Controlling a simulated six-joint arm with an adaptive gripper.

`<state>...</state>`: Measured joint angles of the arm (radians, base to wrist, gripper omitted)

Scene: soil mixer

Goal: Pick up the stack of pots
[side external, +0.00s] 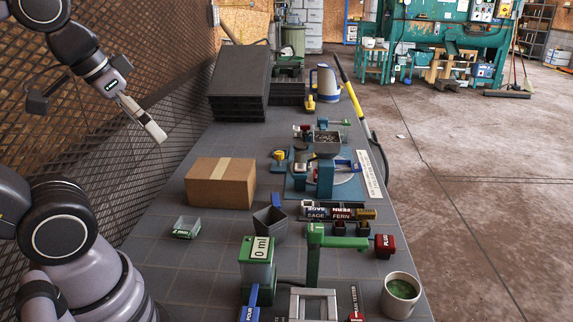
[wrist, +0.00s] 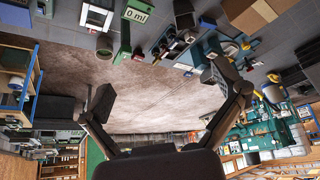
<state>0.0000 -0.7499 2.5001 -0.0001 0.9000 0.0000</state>
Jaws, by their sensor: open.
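My gripper (side external: 150,125) hangs in the air at the upper left of the side view, above the table's left edge and well apart from everything on it. In the wrist view my gripper (wrist: 163,95) has its two dark fingers spread wide with nothing between them. A dark grey square pot (side external: 270,224) stands slightly tilted mid-table, right of the small tray; I cannot tell whether it is one pot or a nested stack. A black stack of ribbed trays or pots (side external: 238,85) stands at the table's far left.
A cardboard box (side external: 220,183) sits left of centre, with a small clear tray (side external: 186,228) before it. A green 0 ml dispenser (side external: 257,265), a round pot with green contents (side external: 401,293) and a blue-based device (side external: 325,178) crowd the table. A mesh wall (side external: 110,160) borders the left.

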